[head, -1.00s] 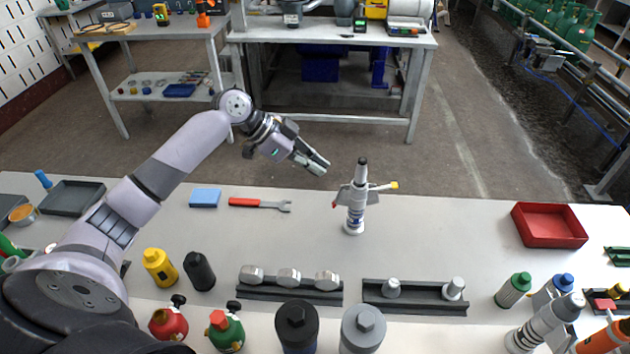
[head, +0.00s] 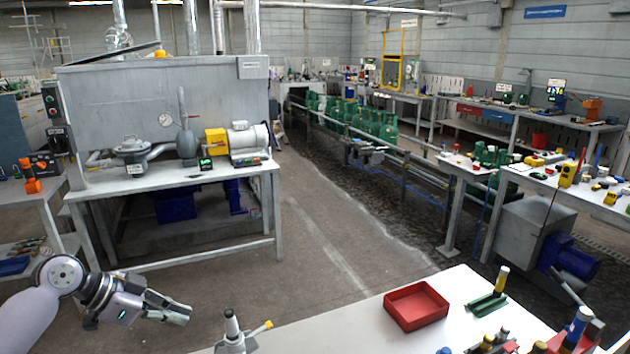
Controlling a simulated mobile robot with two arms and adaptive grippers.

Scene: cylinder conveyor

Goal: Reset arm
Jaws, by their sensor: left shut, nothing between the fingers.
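My left gripper (head: 178,312) is at the lower left of the head view, its arm coming in from the left. Its fingers are together and point right, with nothing between them. A grey-white valve tool (head: 233,335) with a dark tip and a yellow-ended side lever stands upright on the white table (head: 357,325), just right of the gripper and apart from it. The lower part of the tool is cut off by the frame edge. My right gripper is not in view.
A red tray (head: 416,305) sits on the table, with a green holder (head: 487,305) to its right. A metal workbench (head: 170,178) stands beyond. A conveyor with several green cylinders (head: 365,120) runs at the back. Open floor lies between.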

